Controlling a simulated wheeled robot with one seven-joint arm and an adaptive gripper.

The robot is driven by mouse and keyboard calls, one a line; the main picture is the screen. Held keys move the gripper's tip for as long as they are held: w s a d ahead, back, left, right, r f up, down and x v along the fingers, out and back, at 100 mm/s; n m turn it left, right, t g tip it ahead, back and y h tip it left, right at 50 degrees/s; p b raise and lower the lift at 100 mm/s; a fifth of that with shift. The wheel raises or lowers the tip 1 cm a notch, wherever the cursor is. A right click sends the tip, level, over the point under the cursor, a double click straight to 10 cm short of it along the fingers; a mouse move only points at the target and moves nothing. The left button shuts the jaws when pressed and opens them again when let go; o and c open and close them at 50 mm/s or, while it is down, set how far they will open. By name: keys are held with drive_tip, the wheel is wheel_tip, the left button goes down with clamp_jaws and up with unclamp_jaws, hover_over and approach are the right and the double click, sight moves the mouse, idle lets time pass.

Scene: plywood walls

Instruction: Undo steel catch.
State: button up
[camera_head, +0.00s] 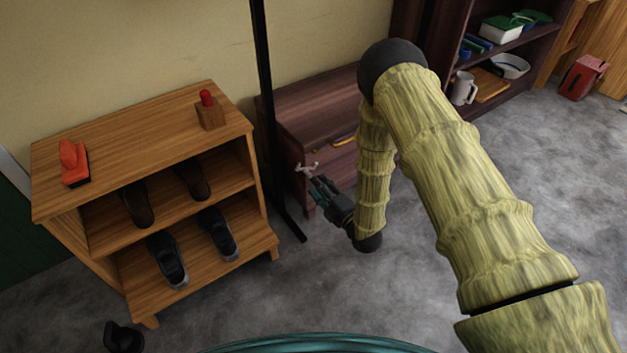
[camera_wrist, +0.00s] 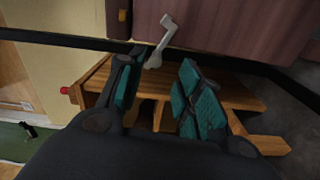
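The steel catch (camera_head: 306,168) is a small light-grey lever at the left end of a low dark-brown cabinet (camera_head: 318,100). In the wrist view the catch (camera_wrist: 165,38) lies against the cabinet's brown face (camera_wrist: 230,25), with its lower end between my fingertips in the picture. My gripper (camera_head: 318,186) is just below and beside the catch in the head view. In the wrist view my gripper (camera_wrist: 160,65) has its teal-padded fingers apart, with nothing clamped. I cannot tell whether a finger touches the catch.
A wooden shoe rack (camera_head: 150,125) with several dark shoes stands left. On it are a red-orange object (camera_head: 73,162) and a wooden block with a red knob (camera_head: 209,112). A black post (camera_head: 265,90) rises between rack and cabinet. A yellow handle (camera_head: 344,141) is on the cabinet front.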

drive_tip(key=v, duration=0.6)
drive_tip(key=shift+s+d, duration=0.25)
drive_tip(key=shift+c, duration=0.3)
